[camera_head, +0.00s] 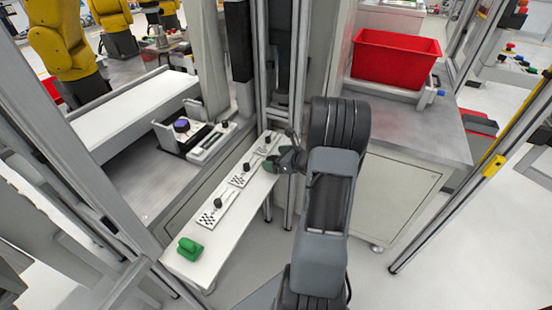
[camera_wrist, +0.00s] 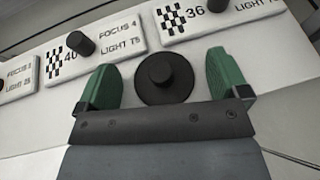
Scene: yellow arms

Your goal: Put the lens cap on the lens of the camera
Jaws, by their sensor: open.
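A black round disc with a raised knob, which looks like the lens cap (camera_wrist: 165,80), lies on the white shelf in the wrist view. My gripper (camera_wrist: 160,70) is open, with one green finger on each side of the cap and a gap on both sides. In the head view my gripper (camera_head: 281,160) is low over the far end of the shelf, and the cap cannot be made out there. A black box with a purple round lens facing up, apparently the camera (camera_head: 182,126), stands on the grey bench left of the shelf.
A labelled panel (camera_head: 212,141) stands beside the camera. Metal frame posts rise close by. A red crate (camera_head: 395,62) is at right.

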